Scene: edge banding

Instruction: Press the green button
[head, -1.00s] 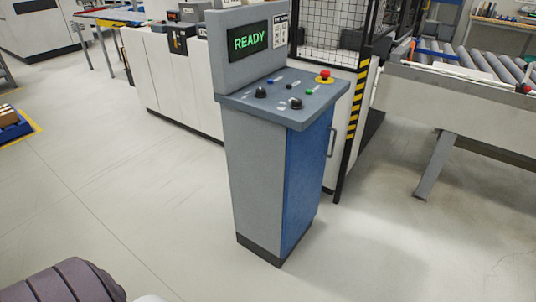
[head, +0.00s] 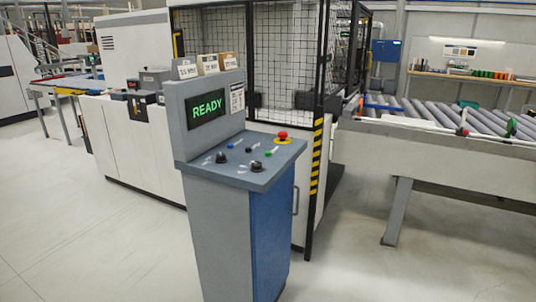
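The control console (head: 240,230) stands upright on the floor in the middle of the head view. Its screen (head: 208,109) reads READY in green letters. The small green button (head: 268,154) sits on the sloped panel, in front of and left of the red mushroom button (head: 283,136). A blue button (head: 230,146) and dark knobs (head: 256,166) share the panel. Neither of my grippers shows in the head view, and nothing covers the panel.
A black mesh fence with a yellow-black striped post (head: 317,157) stands right behind the console. A roller conveyor (head: 440,118) is at the right and a white machine (head: 140,145) at the left. Open floor (head: 90,240) lies front left.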

